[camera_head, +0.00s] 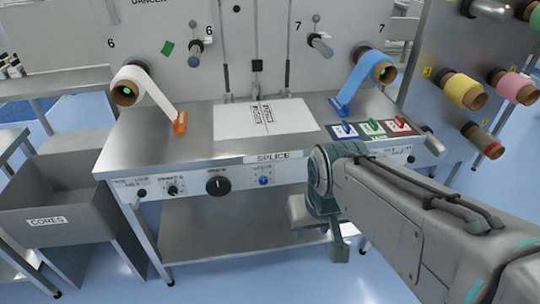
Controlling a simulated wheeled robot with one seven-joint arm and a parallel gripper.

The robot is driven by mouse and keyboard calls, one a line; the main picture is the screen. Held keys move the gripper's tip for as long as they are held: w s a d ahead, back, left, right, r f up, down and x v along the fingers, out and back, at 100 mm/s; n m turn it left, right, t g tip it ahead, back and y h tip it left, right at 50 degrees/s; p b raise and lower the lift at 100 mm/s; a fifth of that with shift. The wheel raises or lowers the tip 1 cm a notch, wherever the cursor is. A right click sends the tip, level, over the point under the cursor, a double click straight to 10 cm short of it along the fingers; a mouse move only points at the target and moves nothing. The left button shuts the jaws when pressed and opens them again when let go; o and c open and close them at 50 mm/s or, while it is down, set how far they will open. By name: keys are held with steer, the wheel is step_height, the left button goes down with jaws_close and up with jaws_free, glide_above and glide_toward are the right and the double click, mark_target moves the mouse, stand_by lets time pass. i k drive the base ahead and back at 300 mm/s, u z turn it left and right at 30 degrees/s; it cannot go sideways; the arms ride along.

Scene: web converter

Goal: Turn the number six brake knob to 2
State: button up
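A row of knobs sits on the white front panel (233,184) of the steel splice table. A small black knob (173,191) on a dial, left of the middle, looks like the number six brake knob. Its label and scale are too small to read surely, so I cannot tell its setting. A larger black knob (218,186) is to its right. My gripper (338,246) hangs low in front of the table, well to the right of these knobs and touching none of them. Its fingers are not clear enough to show whether they are open or shut.
A blue knob (264,181) and a small black control (142,193) share the panel. The grey CORES bin (62,222) stands left of the table. A white sheet (265,121) lies on top. Space before the left panel looks clear.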

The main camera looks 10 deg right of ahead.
mark_target(173, 191)
steer(key=u, duration=2.85)
steer(key=k, duration=0.8)
steer(key=z, duration=0.55)
steer(key=i, duration=0.5)
steer(key=z, duration=0.05)
